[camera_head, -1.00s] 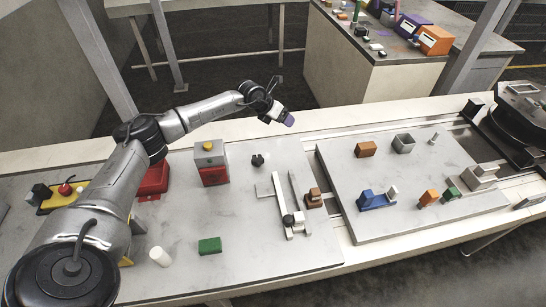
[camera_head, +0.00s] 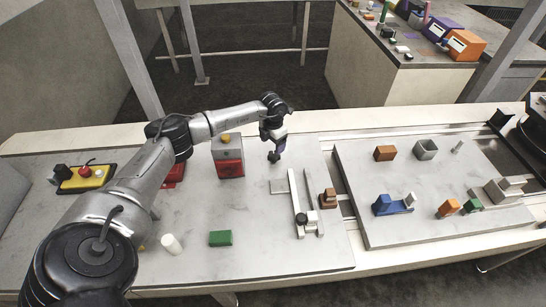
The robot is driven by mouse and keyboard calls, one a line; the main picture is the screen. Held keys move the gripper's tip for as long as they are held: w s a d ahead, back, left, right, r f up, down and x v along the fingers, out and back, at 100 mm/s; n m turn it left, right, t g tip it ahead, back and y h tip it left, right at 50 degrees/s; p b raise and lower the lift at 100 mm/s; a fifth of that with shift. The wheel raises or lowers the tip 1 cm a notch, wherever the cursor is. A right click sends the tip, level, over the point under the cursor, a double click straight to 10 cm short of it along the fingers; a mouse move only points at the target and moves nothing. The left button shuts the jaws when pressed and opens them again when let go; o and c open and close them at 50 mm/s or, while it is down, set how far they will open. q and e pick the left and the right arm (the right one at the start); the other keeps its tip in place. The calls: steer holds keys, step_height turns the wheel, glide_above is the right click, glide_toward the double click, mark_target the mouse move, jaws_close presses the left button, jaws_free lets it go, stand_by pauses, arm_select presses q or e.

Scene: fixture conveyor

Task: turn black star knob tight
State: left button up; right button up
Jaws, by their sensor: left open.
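My left gripper (camera_head: 275,147) is open and points down at the back of the left grey plate. A small black knob (camera_head: 274,158) is right at its fingertips; the gripper partly covers it, and I cannot tell whether they touch. A second black knob (camera_head: 302,218) sits on the pale metal clamp fixture (camera_head: 296,196) nearer the front, apart from the gripper. The knobs are too small to make out a star shape. My right gripper is not in view.
A red and grey box (camera_head: 228,160) with a yellow button stands left of the gripper. A brown block (camera_head: 328,198) is beside the fixture. A green block (camera_head: 220,238) and white cylinder (camera_head: 172,244) lie in front. The right plate (camera_head: 425,225) carries several small parts.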

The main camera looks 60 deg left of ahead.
mark_target(273, 155)
arm_select(q)
step_height(273, 155, down, 7)
steer(key=shift+f+b, duration=0.15)
steer(key=shift+b, duration=0.5)
steer(key=c, duration=0.9)
